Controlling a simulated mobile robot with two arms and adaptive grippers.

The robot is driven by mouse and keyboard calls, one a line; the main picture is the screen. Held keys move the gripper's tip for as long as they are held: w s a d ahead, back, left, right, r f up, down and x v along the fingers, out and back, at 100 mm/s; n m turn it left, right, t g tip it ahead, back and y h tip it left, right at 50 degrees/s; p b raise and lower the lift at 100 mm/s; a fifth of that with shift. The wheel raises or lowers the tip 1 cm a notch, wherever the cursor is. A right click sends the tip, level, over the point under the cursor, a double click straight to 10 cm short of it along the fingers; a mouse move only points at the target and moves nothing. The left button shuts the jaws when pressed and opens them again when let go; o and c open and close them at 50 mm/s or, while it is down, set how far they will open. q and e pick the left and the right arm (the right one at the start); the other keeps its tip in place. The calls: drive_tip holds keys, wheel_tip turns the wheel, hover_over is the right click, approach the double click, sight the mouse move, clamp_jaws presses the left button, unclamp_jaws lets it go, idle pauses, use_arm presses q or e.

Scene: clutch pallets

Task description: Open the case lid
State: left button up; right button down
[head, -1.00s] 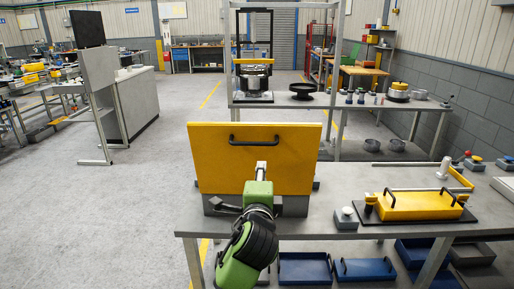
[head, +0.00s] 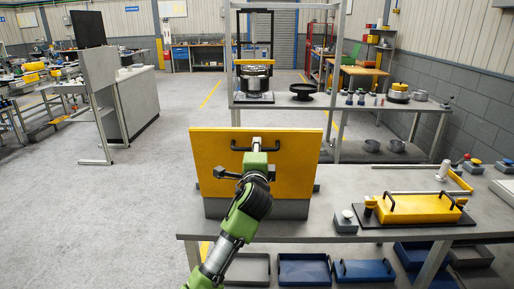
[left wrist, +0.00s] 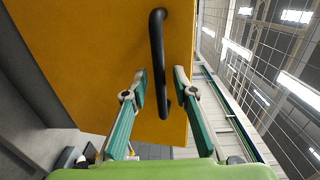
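The case stands on the workbench in the middle of the head view, with a grey base (head: 290,209). Its yellow lid (head: 215,150) is raised steeply, its broad face towards me, and fills much of the left wrist view (left wrist: 75,50). A black handle (head: 293,146) runs along the lid's upper part. My left gripper (head: 256,143) is at the middle of the handle. In the left wrist view the left gripper (left wrist: 160,76) is open, with one finger on each side of the black handle (left wrist: 158,40). Contact with the handle cannot be told. My right gripper is not in view.
A yellow box with black handles (head: 425,206) lies on a dark plate at the bench's right. A small grey button box (head: 345,220) stands between. Blue trays (head: 303,270) sit under the bench. A shelf with a pot (head: 255,85) stands behind.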

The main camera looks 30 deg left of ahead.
sight(257, 135)
use_arm(q)
drive_tip(key=shift+w+a, duration=0.15)
drive_tip(key=shift+w, duration=0.1)
clamp_jaws()
drive_tip(key=shift+r+p, duration=0.15)
drive_tip(key=shift+p, duration=0.15)
drive_tip(key=shift+g+h, duration=0.4)
drive_tip(key=shift+g, duration=0.2)
drive_tip(key=w+a+p, duration=0.2)
drive_tip(key=w+p, duration=0.1)
drive_tip(key=w+a+r+p, duration=0.1)
drive_tip(key=w+p, duration=0.1)
drive_tip(key=shift+r, duration=0.1)
drive_tip(key=shift+w+a, duration=0.25)
drive_tip(key=shift+w, duration=0.15)
